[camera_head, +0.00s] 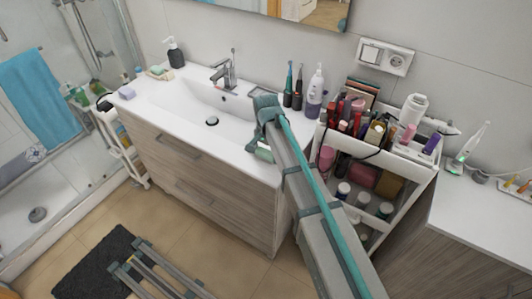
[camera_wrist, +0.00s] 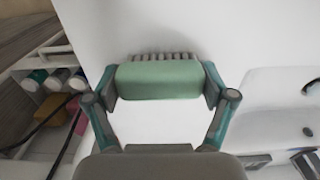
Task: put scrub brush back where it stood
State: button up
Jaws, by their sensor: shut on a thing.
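The scrub brush (camera_wrist: 158,80) is a pale green block with a row of light bristles along its far side in the wrist view. My gripper (camera_wrist: 160,88) is shut on it, one finger at each end. In the head view the brush (camera_head: 263,154) shows as a small green patch below my gripper (camera_head: 262,143), over the right front part of the white washbasin counter (camera_head: 240,163). The arm hides part of the gripper. I cannot tell whether the brush touches the counter.
The sink basin (camera_head: 205,105) lies left of my gripper. A crowded cosmetics cart (camera_head: 380,150) is close on the right. A soap dish (camera_head: 158,73) and dispenser (camera_head: 174,53) stand at the far left.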

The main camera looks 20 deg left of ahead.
aim_at(266, 151)
jog(key=shift+f, duration=0.2)
jog(key=o, duration=0.9)
jog(key=shift+c, duration=0.2)
jog(key=shift+r, duration=0.15)
notch_tip(266, 151, up, 12)
jog(key=b, duration=0.4)
